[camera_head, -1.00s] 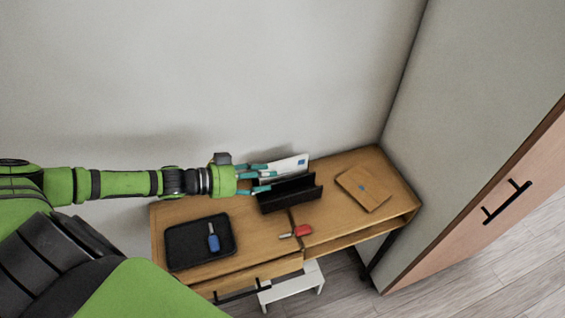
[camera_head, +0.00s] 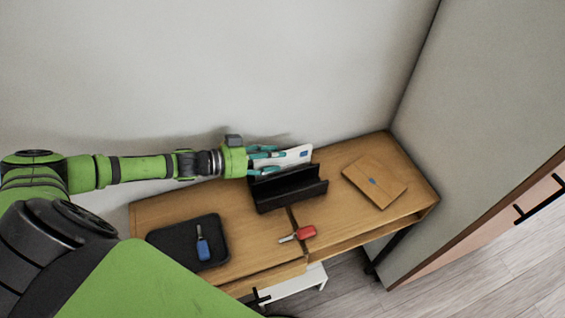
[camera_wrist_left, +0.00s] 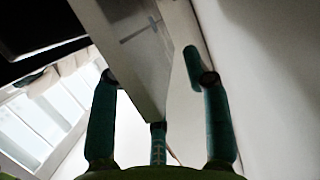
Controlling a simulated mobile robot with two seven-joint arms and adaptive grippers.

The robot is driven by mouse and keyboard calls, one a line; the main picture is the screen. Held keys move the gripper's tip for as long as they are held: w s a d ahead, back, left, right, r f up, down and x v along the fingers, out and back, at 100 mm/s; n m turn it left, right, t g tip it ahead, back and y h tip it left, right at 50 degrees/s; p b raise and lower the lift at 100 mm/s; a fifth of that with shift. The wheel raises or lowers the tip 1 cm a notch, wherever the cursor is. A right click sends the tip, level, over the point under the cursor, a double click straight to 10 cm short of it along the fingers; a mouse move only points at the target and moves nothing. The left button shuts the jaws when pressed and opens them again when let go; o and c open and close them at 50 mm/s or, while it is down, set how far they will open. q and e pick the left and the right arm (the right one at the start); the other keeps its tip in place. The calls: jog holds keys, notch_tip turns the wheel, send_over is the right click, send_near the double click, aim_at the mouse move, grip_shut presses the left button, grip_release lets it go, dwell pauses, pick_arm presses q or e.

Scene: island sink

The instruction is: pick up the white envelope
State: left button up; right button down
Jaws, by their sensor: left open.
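The white envelope (camera_head: 298,155) stands on edge in the black holder (camera_head: 290,190) at the back of the wooden desk, by the wall. A small blue mark shows on its right part. My left gripper (camera_head: 268,162) is at the envelope's left end, with its teal fingers overlapping that end in the head view. In the left wrist view the envelope (camera_wrist_left: 135,45) reaches down between the open fingers (camera_wrist_left: 160,110), one finger on its right side and others on its left and below. I cannot tell whether any finger touches it. My right gripper is not in view.
A black tray (camera_head: 165,240) with a blue-tagged key (camera_head: 203,247) lies on the desk's left. A red-tagged key (camera_head: 304,233) lies in front of the holder. A brown envelope (camera_head: 365,172) lies to the right. The wall is close behind; a tall cabinet stands right.

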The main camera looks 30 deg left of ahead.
pick_arm(q)
jog(key=shift+w+d, duration=0.45)
jog(key=shift+w, duration=0.1)
jog(key=shift+w+d+f, duration=0.15)
jog(key=shift+w+f, duration=0.05)
jog(key=shift+f, duration=0.15)
grip_shut()
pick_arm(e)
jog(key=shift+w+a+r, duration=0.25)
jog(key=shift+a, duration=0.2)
